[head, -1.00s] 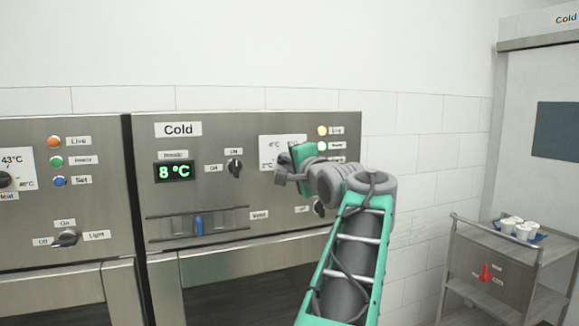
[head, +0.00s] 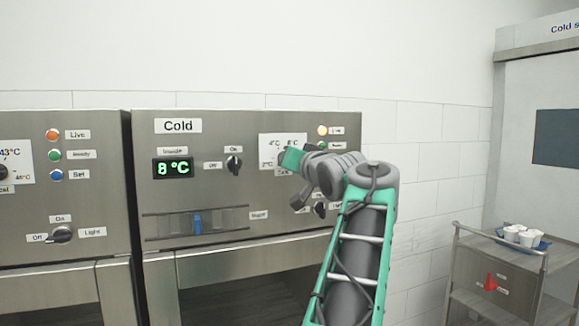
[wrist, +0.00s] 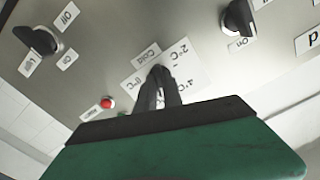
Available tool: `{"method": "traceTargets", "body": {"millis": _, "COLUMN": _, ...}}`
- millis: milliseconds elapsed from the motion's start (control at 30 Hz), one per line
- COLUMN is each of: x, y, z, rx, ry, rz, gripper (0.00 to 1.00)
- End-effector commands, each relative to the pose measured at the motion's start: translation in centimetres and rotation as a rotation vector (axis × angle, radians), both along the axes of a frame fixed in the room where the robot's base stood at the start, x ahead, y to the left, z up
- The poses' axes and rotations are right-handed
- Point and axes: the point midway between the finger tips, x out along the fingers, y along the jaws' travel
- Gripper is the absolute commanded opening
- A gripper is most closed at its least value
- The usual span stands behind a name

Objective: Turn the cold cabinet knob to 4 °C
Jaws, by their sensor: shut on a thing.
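The Cold cabinet panel (head: 178,126) has a green display (head: 173,168) reading 8 °C. Its white temperature dial plate (head: 268,150) is partly behind my gripper (head: 284,163). In the wrist view the dial plate (wrist: 189,66) shows inverted, with 2, 4 and 8 °C marks. My gripper (wrist: 160,80) is shut on the dark cold knob at the plate's middle. The fingers mostly hide the knob, so I cannot tell where its pointer stands.
An on/off knob (head: 234,164) sits left of the dial, and another knob (head: 320,210) lies below my wrist. The heated cabinet's panel (head: 80,200) stands at left. A trolley (head: 470,262) with white cups is at right.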

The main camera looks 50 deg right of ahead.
Motion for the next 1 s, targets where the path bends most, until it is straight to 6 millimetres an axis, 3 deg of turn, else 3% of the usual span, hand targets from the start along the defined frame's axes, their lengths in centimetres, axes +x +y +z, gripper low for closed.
{"method": "traceTargets", "body": {"millis": 700, "x": 0.00, "y": -0.05, "z": -0.30, "rx": -0.565, "ry": 0.338, "rz": 0.001, "gripper": 0.00}}
{"method": "traceTargets", "body": {"millis": 1000, "x": -0.01, "y": -0.07, "z": -0.24, "rx": -0.718, "ry": 0.430, "rz": 0.001, "gripper": 0.00}}
